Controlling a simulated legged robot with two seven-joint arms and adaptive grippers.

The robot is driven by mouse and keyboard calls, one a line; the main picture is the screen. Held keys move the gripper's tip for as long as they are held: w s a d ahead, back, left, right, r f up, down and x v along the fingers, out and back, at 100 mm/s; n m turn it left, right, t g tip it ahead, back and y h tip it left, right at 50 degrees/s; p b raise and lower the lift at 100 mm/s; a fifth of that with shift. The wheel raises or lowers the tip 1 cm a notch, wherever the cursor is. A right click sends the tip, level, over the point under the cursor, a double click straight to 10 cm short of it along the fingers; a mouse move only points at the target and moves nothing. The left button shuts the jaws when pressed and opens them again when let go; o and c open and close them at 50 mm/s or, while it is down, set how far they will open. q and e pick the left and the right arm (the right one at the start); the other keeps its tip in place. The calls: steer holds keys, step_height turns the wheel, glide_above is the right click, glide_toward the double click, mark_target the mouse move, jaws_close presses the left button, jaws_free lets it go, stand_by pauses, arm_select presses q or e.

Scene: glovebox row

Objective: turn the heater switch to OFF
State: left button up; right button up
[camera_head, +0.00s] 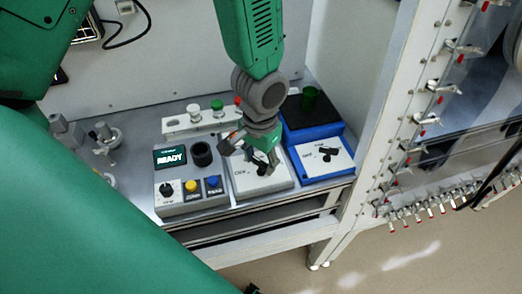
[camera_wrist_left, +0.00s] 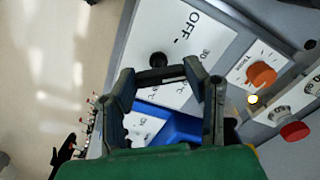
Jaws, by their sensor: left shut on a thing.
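The heater switch is a black knob with a dark bar handle (camera_wrist_left: 158,61) on a white plate (camera_wrist_left: 176,32) marked OFF and with temperature figures in the left wrist view. In the head view this plate (camera_head: 280,178) is on the middle grey box, partly behind my left gripper (camera_head: 262,164). My left gripper points down over the box. Its fingertips (camera_wrist_left: 160,76) are closed on the two ends of the bar handle. Which mark the handle points to is hard to tell. My right gripper is not in view.
A blue box (camera_head: 338,171) with another black switch (camera_head: 328,152) stands close on the right. A grey box (camera_head: 190,208) with a READY screen (camera_head: 170,156), knob and buttons stands on the left. A white valve rack (camera_head: 178,125) is behind. An orange knob (camera_wrist_left: 261,75) sits near the gripper.

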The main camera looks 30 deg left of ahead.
mark_target(261, 161)
arm_select(q)
steer(key=shift+n+p, duration=0.55)
steer(key=shift+n, duration=0.65)
steer(key=shift+w, duration=0.1)
steer(key=o, duration=1.1)
steer(key=shift+o, duration=0.2)
steer(key=shift+r, duration=0.15)
step_height(261, 161, up, 12)
steer(key=shift+f, duration=0.2)
